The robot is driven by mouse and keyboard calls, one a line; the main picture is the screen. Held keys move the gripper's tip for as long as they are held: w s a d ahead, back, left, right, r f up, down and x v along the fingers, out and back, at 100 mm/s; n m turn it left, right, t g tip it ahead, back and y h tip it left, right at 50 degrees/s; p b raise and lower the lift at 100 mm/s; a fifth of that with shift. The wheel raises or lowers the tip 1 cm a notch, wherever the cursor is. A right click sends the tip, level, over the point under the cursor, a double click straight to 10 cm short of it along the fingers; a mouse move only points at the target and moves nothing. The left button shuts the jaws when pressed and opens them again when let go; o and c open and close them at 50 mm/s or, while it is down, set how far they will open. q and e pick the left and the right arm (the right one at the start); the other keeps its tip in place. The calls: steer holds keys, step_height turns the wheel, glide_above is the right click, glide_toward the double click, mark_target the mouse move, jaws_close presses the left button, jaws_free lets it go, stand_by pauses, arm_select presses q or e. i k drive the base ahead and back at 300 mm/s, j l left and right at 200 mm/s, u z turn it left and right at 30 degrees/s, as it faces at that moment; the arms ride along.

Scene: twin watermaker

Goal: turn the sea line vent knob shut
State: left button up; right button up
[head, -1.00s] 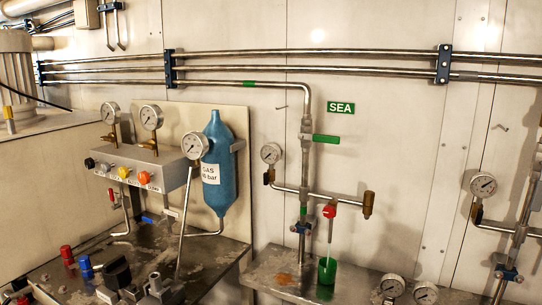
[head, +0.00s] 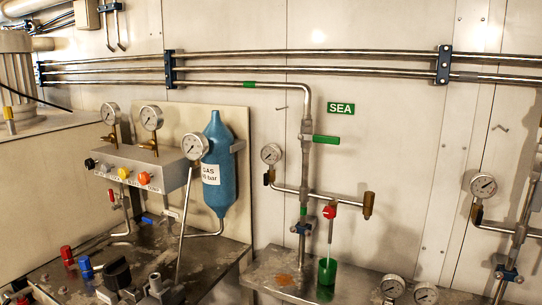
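The sea line is the vertical steel pipe (head: 305,165) under the green SEA sign (head: 341,108). A green lever handle (head: 326,139) sticks out to the right from its upper part. Lower down, a red knob (head: 329,212) sits on the side branch, above a green cup (head: 327,270). A thin pale line runs from below the red knob down to the cup; I cannot tell if it is a tube or a stream. A brass fitting (head: 368,205) ends the branch at right. Neither gripper is in view.
A steel shelf (head: 265,272) carries the green cup and an orange-brown stain. At left stand a blue gas bottle (head: 220,165), a grey box with coloured knobs (head: 140,168) and a cluttered metal bench (head: 60,285). Gauges (head: 392,286) stand at the lower right. The space before the sea line is clear.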

mark_target(330, 212)
steer(key=z, duration=2.1)
steer(key=k+j, duration=0.1)
steer(key=j, duration=0.65)
steer(key=k+j, duration=0.15)
steer(key=j, duration=0.2)
